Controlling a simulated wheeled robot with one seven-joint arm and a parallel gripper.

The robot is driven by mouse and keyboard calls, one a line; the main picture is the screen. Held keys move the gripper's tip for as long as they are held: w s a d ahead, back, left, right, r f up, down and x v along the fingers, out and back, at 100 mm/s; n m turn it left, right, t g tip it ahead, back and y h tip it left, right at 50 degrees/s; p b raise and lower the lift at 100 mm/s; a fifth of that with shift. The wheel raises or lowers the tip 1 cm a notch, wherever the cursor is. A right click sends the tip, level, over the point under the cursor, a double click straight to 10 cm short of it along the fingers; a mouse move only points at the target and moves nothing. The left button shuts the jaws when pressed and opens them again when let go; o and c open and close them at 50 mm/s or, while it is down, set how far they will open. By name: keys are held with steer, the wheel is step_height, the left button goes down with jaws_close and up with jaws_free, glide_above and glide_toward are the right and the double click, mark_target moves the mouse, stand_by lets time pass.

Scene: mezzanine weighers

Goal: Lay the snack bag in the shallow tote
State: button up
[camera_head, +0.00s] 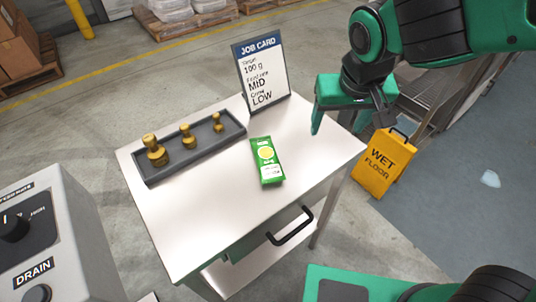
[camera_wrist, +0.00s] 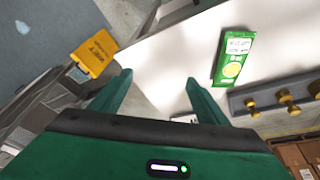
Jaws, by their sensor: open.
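The snack bag, a green packet with a yellow round mark (camera_head: 267,161), lies flat on the white cart top (camera_head: 205,222), right of its middle. It also shows in the wrist view (camera_wrist: 233,57), beyond my fingers and to the right. My gripper (camera_head: 350,112) is open and empty, above the right back side of the cart, apart from the bag. Its two green fingers show spread in the wrist view (camera_wrist: 157,90). I cannot make out a shallow tote in either view.
A dark tray (camera_head: 152,180) with brass weights stands left of the bag. A job card (camera_head: 262,70) stands upright behind it. A yellow wet floor sign (camera_head: 383,162) is right of the cart. A grey control box (camera_head: 62,240) stands front left. The cart's front top is clear.

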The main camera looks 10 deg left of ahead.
steer(key=s+a+f+n+y, duration=0.1)
steer(key=s+a, duration=0.2)
steer(key=a, duration=0.4)
steer(key=s+a+n+y, duration=0.1)
steer(key=s+a, duration=0.2)
steer(key=a, duration=0.3)
glide_above(266, 152)
steer(key=s+d, duration=0.1)
steer(key=s, duration=0.1)
steer(key=f, duration=0.4)
steer(key=shift+d+f, duration=0.1)
steer(key=shift+d, duration=0.1)
steer(key=shift+x, duration=3)
steer(key=shift+c, duration=0.6)
steer(key=c, duration=1.1)
